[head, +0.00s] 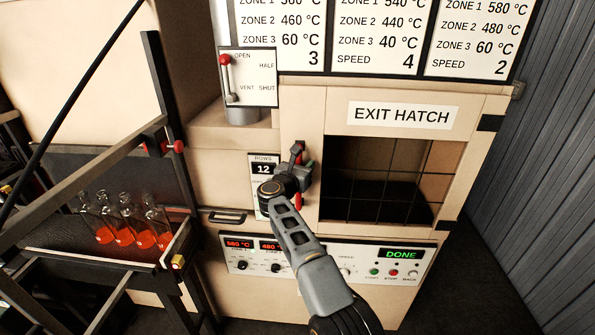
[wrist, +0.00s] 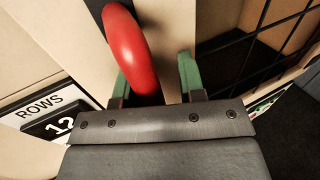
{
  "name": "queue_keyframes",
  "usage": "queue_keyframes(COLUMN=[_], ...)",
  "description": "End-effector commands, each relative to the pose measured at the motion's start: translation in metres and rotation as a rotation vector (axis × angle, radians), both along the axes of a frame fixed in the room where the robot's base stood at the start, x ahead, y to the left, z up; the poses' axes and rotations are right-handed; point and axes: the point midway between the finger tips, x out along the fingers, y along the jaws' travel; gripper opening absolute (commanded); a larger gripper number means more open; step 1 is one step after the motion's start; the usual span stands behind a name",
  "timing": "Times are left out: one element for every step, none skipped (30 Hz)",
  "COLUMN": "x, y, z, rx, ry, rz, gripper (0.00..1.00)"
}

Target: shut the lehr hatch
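The exit hatch opening (head: 375,180) stands uncovered on the right of the beige lehr front, under the EXIT HATCH sign (head: 402,115). A black wire grid and a dark inside show through it. A red upright handle (head: 298,201) is on the beige strip just left of the opening. My gripper (head: 303,167) is at the middle of this handle and hides part of it. In the wrist view the red handle (wrist: 128,45) curves down between the two green-tipped fingers, close to the left one. A gap remains on the right, so the fingers look open. I cannot tell whether they touch the handle.
A lever box (head: 248,77) at upper left has its red knob by OPEN. A ROWS 12 counter (head: 263,168) is left of the handle. A control panel (head: 335,262) below shows DONE. Bottles with orange liquid (head: 125,225) stand at left. A corrugated wall (head: 545,180) is at right.

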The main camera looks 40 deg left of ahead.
Motion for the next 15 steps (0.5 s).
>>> queue_keyframes(x=[0.004, 0.003, 0.002, 0.000, -0.001, -0.004, -0.006, -0.009, -0.013, -0.017, -0.021, -0.025, -0.028, -0.036, -0.044], y=[-0.003, -0.003, -0.004, -0.004, -0.004, -0.004, -0.005, -0.005, -0.006, -0.006, -0.007, -0.008, -0.009, -0.010, -0.011], z=[-0.006, -0.006, -0.007, -0.008, -0.008, -0.009, -0.010, -0.010, -0.011, -0.011, -0.011, -0.011, -0.011, -0.008, -0.008], rx=[-0.005, -0.005, -0.005, -0.004, -0.004, -0.004, -0.004, -0.003, -0.003, -0.002, -0.002, -0.001, -0.001, -0.001, -0.001], ry=[0.004, 0.004, 0.004, 0.003, 0.003, 0.003, 0.003, 0.002, 0.002, 0.001, 0.002, 0.001, 0.001, 0.000, 0.000], rz=[-0.011, -0.010, -0.010, -0.010, -0.010, -0.009, -0.008, -0.007, -0.006, -0.004, -0.003, -0.002, -0.001, 0.001, 0.003], gripper=[0.32, 0.32, 0.32, 0.32, 0.32, 0.32, 0.32, 0.32, 0.32, 0.32, 0.32, 0.32, 0.32, 0.32, 0.32])
